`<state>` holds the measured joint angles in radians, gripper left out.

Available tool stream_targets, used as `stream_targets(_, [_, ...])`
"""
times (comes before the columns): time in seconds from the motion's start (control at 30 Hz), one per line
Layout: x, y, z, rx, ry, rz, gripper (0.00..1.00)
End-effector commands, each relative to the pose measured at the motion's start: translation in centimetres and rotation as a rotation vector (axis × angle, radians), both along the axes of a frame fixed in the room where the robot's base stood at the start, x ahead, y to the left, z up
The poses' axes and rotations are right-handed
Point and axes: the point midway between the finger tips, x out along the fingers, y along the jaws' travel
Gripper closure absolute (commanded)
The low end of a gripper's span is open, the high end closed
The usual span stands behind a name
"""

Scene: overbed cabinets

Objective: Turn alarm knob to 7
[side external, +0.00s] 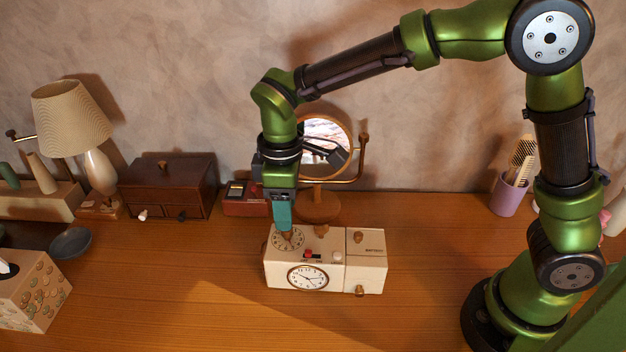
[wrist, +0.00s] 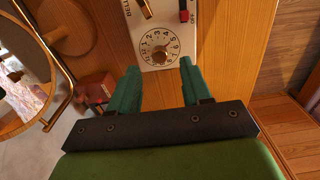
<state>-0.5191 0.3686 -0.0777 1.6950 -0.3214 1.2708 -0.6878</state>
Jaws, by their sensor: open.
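The cream alarm clock box (side external: 335,275) stands on the wooden cabinet top, with a round clock face (side external: 308,278) on its front. I cannot tell which number the knob points to. My gripper (side external: 284,229) points down over the dial. In the wrist view its teal fingers (wrist: 157,70) are apart, with the knob ahead of the gap between them and nothing held. In the side view the fingers partly hide the knob.
A red switch (side external: 309,253) and other brass knobs sit on the clock box. Behind it stand a round mirror (side external: 325,145) and a small red box (side external: 243,204). A brown drawer chest (side external: 170,185) and lamp (side external: 72,118) are left. The wood in front is clear.

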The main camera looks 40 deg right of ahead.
Motion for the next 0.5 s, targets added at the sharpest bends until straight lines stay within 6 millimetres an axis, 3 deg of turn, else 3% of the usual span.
stream_targets(0.2, [0.0, 0.0, -3.2, -0.002, 0.002, -0.001, 0.52])
stream_targets(0.5, [0.0, 0.0, -4.1, 0.0, -0.001, -0.001, 0.52])
